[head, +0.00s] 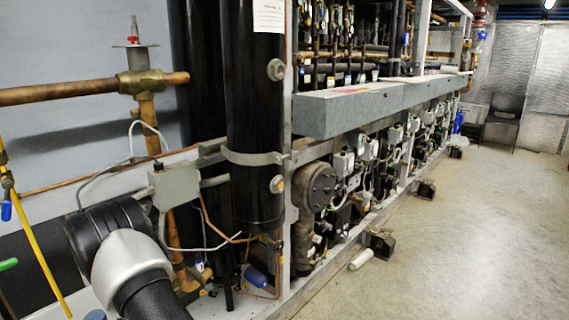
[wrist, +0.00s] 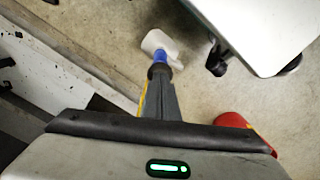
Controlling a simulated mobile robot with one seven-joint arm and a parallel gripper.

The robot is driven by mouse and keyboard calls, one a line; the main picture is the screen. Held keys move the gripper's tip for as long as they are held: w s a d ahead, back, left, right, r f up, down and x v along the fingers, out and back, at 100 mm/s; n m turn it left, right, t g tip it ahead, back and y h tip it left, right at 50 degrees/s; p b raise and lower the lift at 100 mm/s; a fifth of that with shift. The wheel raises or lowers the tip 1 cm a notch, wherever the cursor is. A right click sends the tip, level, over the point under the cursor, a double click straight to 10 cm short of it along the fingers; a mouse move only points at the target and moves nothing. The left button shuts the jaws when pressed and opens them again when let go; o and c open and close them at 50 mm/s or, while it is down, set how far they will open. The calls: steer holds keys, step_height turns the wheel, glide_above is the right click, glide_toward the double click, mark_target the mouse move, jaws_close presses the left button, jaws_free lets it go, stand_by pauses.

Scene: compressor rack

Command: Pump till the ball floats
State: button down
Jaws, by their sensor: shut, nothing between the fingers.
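My gripper (wrist: 160,73) shows in the wrist view, its grey tapered fingers together and pointing up the picture with nothing between them. A small blue piece (wrist: 170,59) shows just beyond the dark fingertips; I cannot tell whether they touch it. A pale, rounded object (wrist: 155,42) lies beyond it over the floor. A red object (wrist: 232,122) with a yellow edge is partly hidden behind the hand at right. I cannot make out a pump or a ball in either view. In the head view my arm is at lower left and the gripper is out of view.
The compressor rack (head: 350,108) runs from the foreground to the back, with pipes and a tall black cylinder (head: 252,120) at its near end. A white tube (head: 361,259) lies on the floor beside dark feet (head: 382,243). The concrete floor (head: 485,230) at right is clear.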

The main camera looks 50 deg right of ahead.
step_height(320, 180, up, 8)
steer(key=p, duration=0.5)
stand_by(0.5)
step_height(320, 180, down, 8)
steer(key=b, duration=0.6)
steer(key=shift+r+b, duration=0.2)
steer(key=shift+b, duration=0.2)
steer(key=shift+f, duration=0.9)
step_height(320, 180, up, 10)
steer(key=p, duration=0.6)
steer(key=shift+f+p, duration=0.2)
steer(key=shift+p, duration=0.15)
steer(key=shift+f, duration=0.15)
